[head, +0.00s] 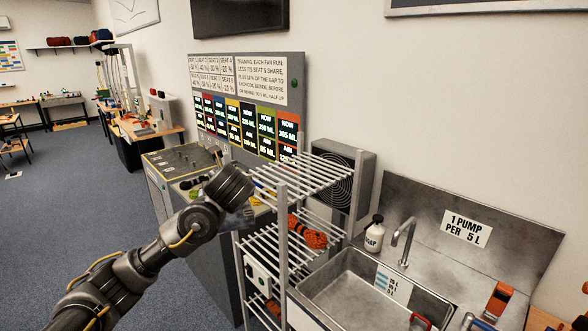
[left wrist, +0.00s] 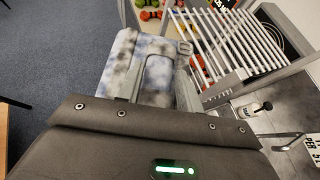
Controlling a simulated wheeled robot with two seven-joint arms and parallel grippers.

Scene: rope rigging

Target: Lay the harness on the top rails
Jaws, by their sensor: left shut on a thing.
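My left gripper (head: 240,200) is at the left side of a metal rack, close to the level of its top rails (head: 310,175). The top rails look bare. My right gripper is not in view.
A coil of orange rope (head: 307,232) lies on the rack's middle shelf. A fan unit (head: 345,160) stands behind the rack. A sink (head: 365,290) with a tap (head: 405,240) and a white bottle (head: 375,232) is at the right. A grey console (head: 180,162) stands at the left.

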